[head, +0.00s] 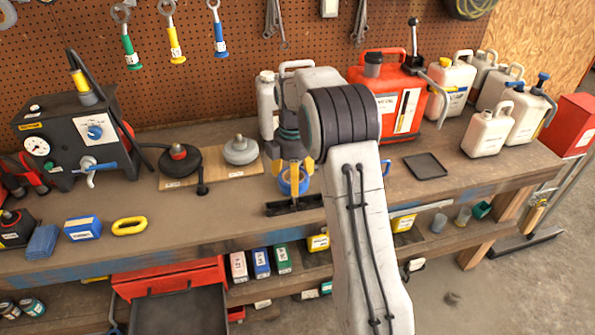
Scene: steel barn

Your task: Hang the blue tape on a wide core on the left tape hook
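The blue tape (287,187) is a blue ring around a pale core, at the middle of the workbench. My gripper (294,168) points down at it from above, with its yellow-orange fingertips at the tape's upper part. The fingers and my arm cover part of the tape. I cannot tell whether the fingers press on it, or whether it rests on the bench. A dark bar (292,206) lies just in front of the tape. I cannot make out the left tape hook in this view.
A red canister (402,100) and white jugs (487,130) stand behind and right. Wrenches hang on the pegboard (80,25).

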